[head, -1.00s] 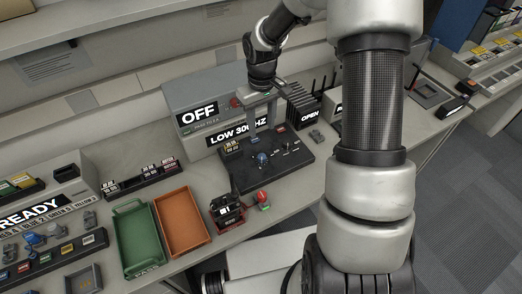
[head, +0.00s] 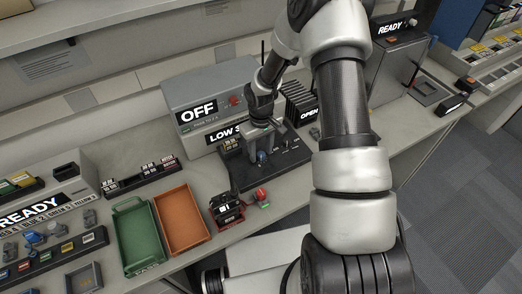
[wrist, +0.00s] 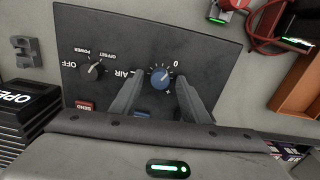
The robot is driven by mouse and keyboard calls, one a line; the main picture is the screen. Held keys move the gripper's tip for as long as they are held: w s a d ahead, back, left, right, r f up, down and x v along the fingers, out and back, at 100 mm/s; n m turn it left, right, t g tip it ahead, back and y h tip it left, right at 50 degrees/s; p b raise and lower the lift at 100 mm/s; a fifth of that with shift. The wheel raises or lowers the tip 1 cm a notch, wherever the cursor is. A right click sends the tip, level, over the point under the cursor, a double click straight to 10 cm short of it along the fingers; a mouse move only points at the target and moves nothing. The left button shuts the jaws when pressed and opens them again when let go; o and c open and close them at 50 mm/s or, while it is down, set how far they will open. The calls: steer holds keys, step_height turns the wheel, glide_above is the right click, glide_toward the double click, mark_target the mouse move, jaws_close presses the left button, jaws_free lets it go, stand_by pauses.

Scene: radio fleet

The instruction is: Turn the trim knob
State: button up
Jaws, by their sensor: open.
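A round blue knob (wrist: 161,77) with a white pointer line sits on the black control panel (wrist: 215,45); a scale with "0" and "+" is printed around it. I take it as the trim knob. In the head view the blue knob (head: 262,157) shows beneath my gripper (head: 260,151). In the wrist view my gripper (wrist: 158,85) is open, with one finger on each side of the knob and the tips near it. I cannot tell whether either finger touches it. Part of the "AIR" label is hidden by the left finger.
A black knob (wrist: 92,70) marked "OFFSET POWER" and a red button (wrist: 85,106) are beside it on the panel. Orange (head: 181,218) and green (head: 141,237) trays and a red-trimmed device (head: 227,209) stand in front. The grey "OFF" unit (head: 185,92) stands behind.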

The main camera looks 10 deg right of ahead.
steer(key=c, duration=1.1)
steer(key=shift+o, duration=0.2)
steer(key=shift+f+m+b, duration=0.1)
steer(key=shift+m+b, duration=0.2)
steer(key=m+b, duration=0.3)
steer(key=shift+f+m, duration=0.1)
steer(key=shift+m, duration=0.2)
steer(key=m+b, duration=0.2)
steer(key=m, duration=0.2)
steer(key=m+b, duration=0.1)
steer(key=m, duration=0.4)
steer(key=shift+s+r+m, duration=0.1)
steer(key=shift+r+m, duration=0.1)
steer(key=shift+m, duration=2.1)
